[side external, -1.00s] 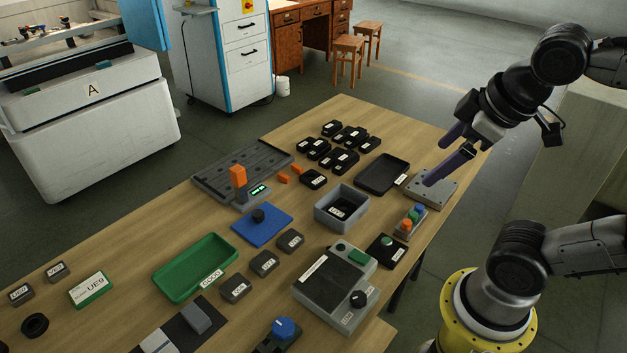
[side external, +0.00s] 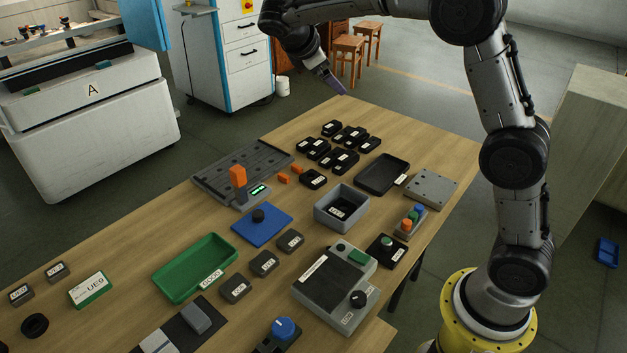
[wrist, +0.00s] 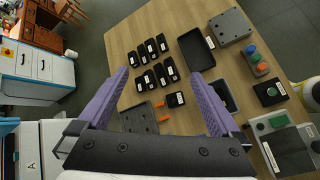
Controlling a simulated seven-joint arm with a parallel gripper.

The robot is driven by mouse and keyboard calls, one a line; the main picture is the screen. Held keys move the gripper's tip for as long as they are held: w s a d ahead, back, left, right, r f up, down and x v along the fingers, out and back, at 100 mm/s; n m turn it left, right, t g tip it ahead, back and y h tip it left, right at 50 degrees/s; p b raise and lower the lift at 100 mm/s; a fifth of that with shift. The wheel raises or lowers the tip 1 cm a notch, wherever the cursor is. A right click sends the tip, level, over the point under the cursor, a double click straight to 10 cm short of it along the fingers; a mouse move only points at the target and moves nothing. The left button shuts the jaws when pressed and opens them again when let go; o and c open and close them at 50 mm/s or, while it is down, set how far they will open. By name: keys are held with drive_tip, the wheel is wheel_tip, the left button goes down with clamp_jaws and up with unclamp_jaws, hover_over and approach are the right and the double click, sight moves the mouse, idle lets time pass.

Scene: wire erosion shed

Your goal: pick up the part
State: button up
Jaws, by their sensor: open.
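My gripper (side external: 336,86) is high over the far end of the table, with its purple fingers apart and nothing between them. In the wrist view my gripper (wrist: 159,75) frames the table from above. Which thing is the part is not clear. Several black labelled blocks (side external: 340,158) stand in a cluster at the far end, and in the wrist view the black blocks (wrist: 152,48) lie between and beyond the fingers. A single black block (side external: 313,179) stands nearer, and another black piece (side external: 349,206) lies inside the grey open box (side external: 326,214).
A grey slotted tray (side external: 215,180) with an upright orange block (side external: 237,175) is at the left. Small orange pieces (side external: 283,179) lie beside it. A black tray (side external: 383,174), grey plate (side external: 432,187) and button box (side external: 410,222) line the right. A green tray (side external: 195,268) is nearer.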

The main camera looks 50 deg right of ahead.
drive_tip(key=w+f+n+g+h, duration=0.1)
drive_tip(key=w+f+n+h, duration=0.1)
drive_tip(key=w+f, duration=0.65)
drive_tip(key=w+a+f+n+h, duration=0.2)
drive_tip(key=w+f, duration=0.1)
drive_tip(key=f, duration=1.3)
drive_tip(key=n+g, duration=0.1)
drive_tip(key=n, duration=0.1)
approach(317, 174)
drive_tip(key=shift+f, duration=0.15)
drive_tip(key=shift+d+f, duration=0.25)
drive_tip(key=shift+f, duration=0.05)
drive_tip(key=shift+x, duration=3.45)
drive_tip(key=shift+s+r, duration=0.1)
drive_tip(key=c, duration=1.6)
drive_tip(key=shift+r, duration=0.1)
drive_tip(key=shift+r, duration=0.1)
